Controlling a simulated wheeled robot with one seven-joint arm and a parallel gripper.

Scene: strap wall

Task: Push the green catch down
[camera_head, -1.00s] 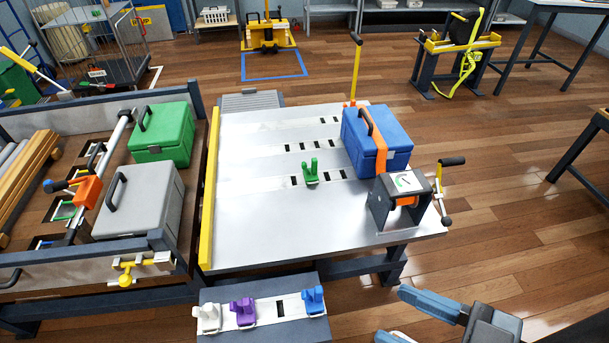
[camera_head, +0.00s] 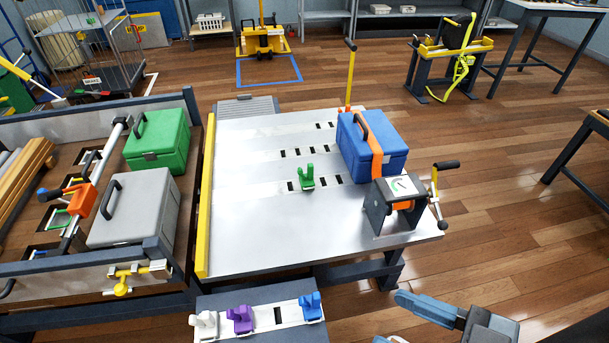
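The green catch (camera_head: 306,178) stands upright, with its prongs up, on the grey metal table (camera_head: 260,235). It sits in the nearest row of dark slots, left of the blue case (camera_head: 372,148). My gripper (camera_head: 388,318) is at the bottom right, partly cut off by the picture's lower edge. Its two blue-grey fingers show apart with nothing seen between them. It is well to the front and right of the green catch, not touching it.
An orange strap (camera_head: 374,143) crosses the blue case, and a winch with a crank (camera_head: 398,205) stands at the table's front right corner. A yellow rail (camera_head: 206,200) edges the left side. White, purple and blue catches (camera_head: 240,319) sit on a lower shelf in front.

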